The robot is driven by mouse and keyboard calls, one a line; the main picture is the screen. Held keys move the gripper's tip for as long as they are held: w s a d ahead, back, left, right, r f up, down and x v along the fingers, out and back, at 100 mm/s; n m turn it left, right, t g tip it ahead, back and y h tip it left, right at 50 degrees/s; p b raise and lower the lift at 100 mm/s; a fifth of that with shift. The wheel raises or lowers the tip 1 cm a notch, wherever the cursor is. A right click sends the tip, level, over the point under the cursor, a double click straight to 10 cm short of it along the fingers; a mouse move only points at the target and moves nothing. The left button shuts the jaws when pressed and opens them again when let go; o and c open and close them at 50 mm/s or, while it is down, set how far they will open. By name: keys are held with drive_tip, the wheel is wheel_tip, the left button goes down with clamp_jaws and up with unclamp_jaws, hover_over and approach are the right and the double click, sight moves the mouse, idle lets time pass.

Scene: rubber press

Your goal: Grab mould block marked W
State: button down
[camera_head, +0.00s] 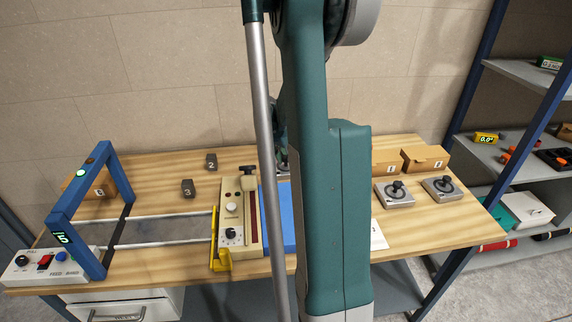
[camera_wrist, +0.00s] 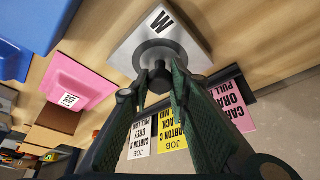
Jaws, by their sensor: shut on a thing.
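The mould block marked W (camera_wrist: 185,32) is a pale grey block with a dark knob on top, seen in the wrist view at the upper middle. My gripper (camera_wrist: 160,75) has its two dark green fingers closed on the knob of this block. The block appears to be at the wooden table top, but I cannot tell whether it touches it. In the head view my own arm hides the W block and nearly all of my gripper.
Two grey knobbed blocks (camera_head: 394,194) and (camera_head: 440,187) stand on the table's right side. Cardboard cartons (camera_head: 425,159) are behind them. A cream control unit (camera_head: 237,222) stands mid-table.

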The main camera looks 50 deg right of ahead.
drive_tip(key=shift+r, duration=0.1)
drive_tip(key=shift+r+p, duration=0.65)
drive_tip(key=shift+r, duration=4.3)
